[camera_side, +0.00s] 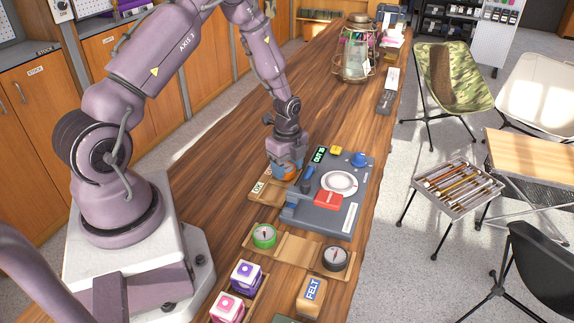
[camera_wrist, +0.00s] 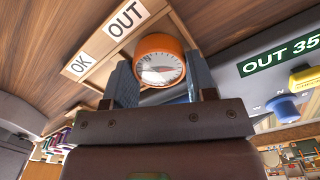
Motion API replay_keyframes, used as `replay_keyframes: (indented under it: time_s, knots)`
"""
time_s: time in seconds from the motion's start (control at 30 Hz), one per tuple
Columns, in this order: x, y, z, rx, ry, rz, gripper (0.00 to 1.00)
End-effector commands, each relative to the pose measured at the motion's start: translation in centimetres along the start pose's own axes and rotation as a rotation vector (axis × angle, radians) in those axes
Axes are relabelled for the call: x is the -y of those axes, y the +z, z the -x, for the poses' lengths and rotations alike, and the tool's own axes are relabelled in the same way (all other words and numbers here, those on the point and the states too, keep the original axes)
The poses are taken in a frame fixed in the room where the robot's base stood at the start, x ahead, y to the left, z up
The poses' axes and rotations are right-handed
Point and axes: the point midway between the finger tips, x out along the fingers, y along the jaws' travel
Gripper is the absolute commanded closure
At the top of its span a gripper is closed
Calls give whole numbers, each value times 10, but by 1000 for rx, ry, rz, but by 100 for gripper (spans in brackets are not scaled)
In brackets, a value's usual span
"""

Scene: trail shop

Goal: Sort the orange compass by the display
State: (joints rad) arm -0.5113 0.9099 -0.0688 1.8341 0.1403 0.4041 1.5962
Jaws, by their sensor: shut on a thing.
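The orange compass (camera_wrist: 160,62) is between the two blue fingers of my gripper (camera_wrist: 158,82), its dial facing the wrist camera. In the side view, my gripper (camera_side: 286,166) is at the far left corner of the grey instrument, and a bit of the orange compass (camera_side: 284,175) shows under it. The green display (camera_wrist: 281,54) reads "OUT 35" in the wrist view; it also shows in the side view (camera_side: 319,155). A wooden tray (camera_side: 268,194) lies below the gripper. Its OK label (camera_wrist: 81,64) and OUT label (camera_wrist: 126,18) are side by side. Whether the compass touches the tray is unclear.
The grey instrument (camera_side: 317,223) has a white round plate (camera_side: 340,181), a red block (camera_side: 328,199) and a blue knob (camera_side: 359,159). Nearer, a second wooden tray (camera_side: 296,249) holds a green compass (camera_side: 264,235) and a black compass (camera_side: 335,257). A lantern (camera_side: 355,55) stands farther back.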

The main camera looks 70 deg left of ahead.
Motion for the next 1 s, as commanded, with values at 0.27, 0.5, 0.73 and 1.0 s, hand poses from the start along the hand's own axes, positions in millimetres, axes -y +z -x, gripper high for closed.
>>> replay_keyframes:
  time_s: [0.27,0.5,0.73,1.0]
  knots:
    - [0,0,-2,-1,-1,0,75]
    - [0,0,-2,0,0,0,21]
    - [0,0,-2,-1,-1,0,9]
    - [2,-2,-1,-2,-8,-3,0]
